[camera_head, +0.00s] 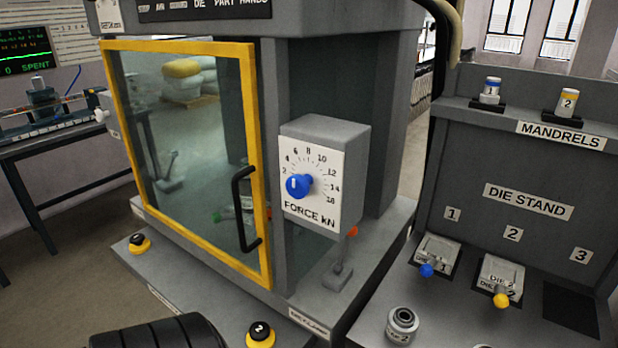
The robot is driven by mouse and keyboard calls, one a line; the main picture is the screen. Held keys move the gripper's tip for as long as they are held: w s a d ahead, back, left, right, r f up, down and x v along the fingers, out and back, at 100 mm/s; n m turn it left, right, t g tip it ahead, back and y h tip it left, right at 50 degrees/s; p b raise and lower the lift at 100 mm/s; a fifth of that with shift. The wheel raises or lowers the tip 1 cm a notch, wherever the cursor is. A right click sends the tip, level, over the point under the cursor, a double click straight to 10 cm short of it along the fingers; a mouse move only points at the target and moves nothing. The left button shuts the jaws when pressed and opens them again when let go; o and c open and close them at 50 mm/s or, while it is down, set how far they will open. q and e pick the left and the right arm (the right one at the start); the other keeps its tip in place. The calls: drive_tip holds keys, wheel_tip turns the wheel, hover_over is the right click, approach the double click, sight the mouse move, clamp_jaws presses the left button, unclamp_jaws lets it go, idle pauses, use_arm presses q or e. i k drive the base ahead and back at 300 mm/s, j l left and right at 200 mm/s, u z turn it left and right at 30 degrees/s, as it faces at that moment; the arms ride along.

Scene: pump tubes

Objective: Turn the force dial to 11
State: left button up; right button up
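The plate is on the front of a grey box (354,158) fixed to the machine's corner post. A white mark shows on the left part of the knob, on the side of the low numbers near 2. Its exact reading is too small to tell.
A yellow-framed glass door (258,170) with a black handle (240,210) stands left of the dial, shut. A small lever (340,274) is below the dial box. The die stand (470,170) is at right. Space in front of the dial looks clear.

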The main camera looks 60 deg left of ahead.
sight(297, 185)
drive_tip(key=j+u, duration=0.15)
drive_tip(key=u, duration=1.5)
drive_tip(key=k+l+u, duration=0.2)
